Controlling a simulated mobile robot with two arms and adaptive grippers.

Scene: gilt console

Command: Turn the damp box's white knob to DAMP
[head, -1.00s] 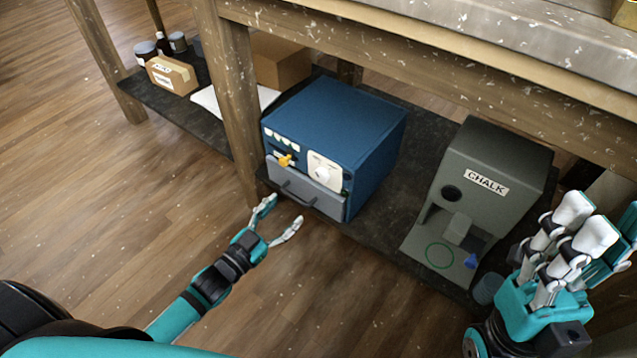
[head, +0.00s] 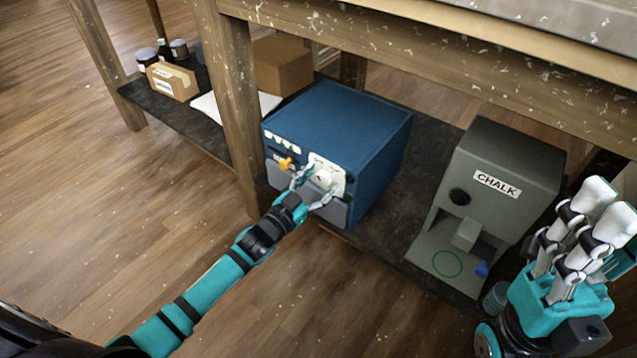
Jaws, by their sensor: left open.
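The blue damp box (head: 340,122) stands on the dark lower shelf under the table. Its front has a white knob (head: 323,178) on a pale plate, an orange-yellow knob (head: 285,163) to the left and a grey drawer below. My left gripper (head: 314,187) is at the box front, its open fingers on either side of the white knob. Whether they touch the knob I cannot tell. The knob's setting and the plate's marks are too small to read. My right gripper (head: 588,235) is at the right edge, fingers pointing up, away from the box.
A grey CHALK machine (head: 505,175) with a small blue piece (head: 482,268) stands right of the box. A wooden table leg (head: 232,105) rises just left of the box. Cardboard boxes and jars sit farther left on the shelf (head: 190,122). The floor in front is clear.

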